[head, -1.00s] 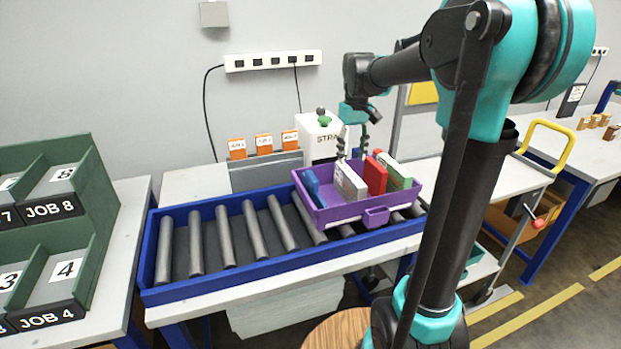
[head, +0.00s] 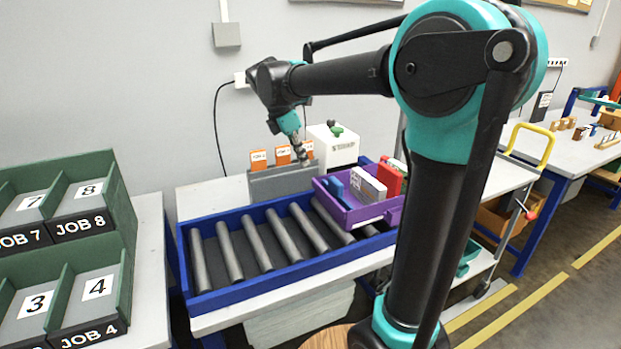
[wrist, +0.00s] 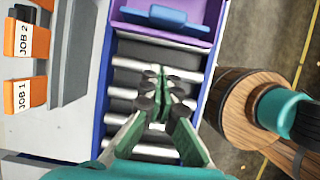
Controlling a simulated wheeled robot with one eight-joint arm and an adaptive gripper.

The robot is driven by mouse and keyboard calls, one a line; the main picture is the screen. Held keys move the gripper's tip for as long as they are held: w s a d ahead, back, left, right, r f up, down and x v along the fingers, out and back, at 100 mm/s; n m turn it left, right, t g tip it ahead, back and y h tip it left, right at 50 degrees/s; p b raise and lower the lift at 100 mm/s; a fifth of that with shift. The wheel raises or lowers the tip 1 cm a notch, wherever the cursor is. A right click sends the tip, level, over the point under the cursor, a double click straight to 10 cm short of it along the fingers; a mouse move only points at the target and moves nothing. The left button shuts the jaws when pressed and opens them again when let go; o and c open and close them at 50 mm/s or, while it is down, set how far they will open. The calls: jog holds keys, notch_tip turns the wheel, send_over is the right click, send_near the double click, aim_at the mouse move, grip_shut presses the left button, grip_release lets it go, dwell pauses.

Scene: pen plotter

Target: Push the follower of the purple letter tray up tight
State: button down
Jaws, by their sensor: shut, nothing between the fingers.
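The purple letter tray (head: 362,213) sits at the right end of the roller conveyor. Inside it a blue follower (head: 333,186) stands at the left, with a white block (head: 368,184) and a red block (head: 390,178) to its right. A gap shows between the follower and the white block. In the wrist view the tray (wrist: 150,36) and the blue follower (wrist: 168,19) are at the top edge. My gripper (head: 303,158) is shut and empty, in the air left of the tray and apart from it. Its fingers (wrist: 163,76) show over the rollers in the wrist view. My arm hides the tray's right end.
The blue-framed conveyor (head: 262,273) has bare rollers left of the tray. A grey rack (head: 270,182) with orange cards and a white box (head: 333,150) stand behind. Green job bins (head: 62,255) are at the left.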

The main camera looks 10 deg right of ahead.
jog(key=x, duration=0.3)
jog(key=d+x, duration=0.1)
jog(key=x, duration=0.3)
jog(key=d+x, duration=0.1)
jog(key=x, duration=0.2)
jog(key=shift+w+d, duration=0.1)
jog(key=shift+w, duration=0.25)
jog(key=shift+w+d+r, duration=0.1)
jog(key=shift+w+d, duration=0.15)
jog(key=shift+d, duration=0.45)
jog(key=w+d, duration=0.2)
jog(key=d, duration=0.4)
jog(key=w+d, duration=0.2)
jog(key=d, duration=0.5)
jog(key=w+d, duration=0.2)
jog(key=d, duration=0.4)
jog(key=shift+w+d, duration=0.15)
jog(key=shift+d, duration=0.05)
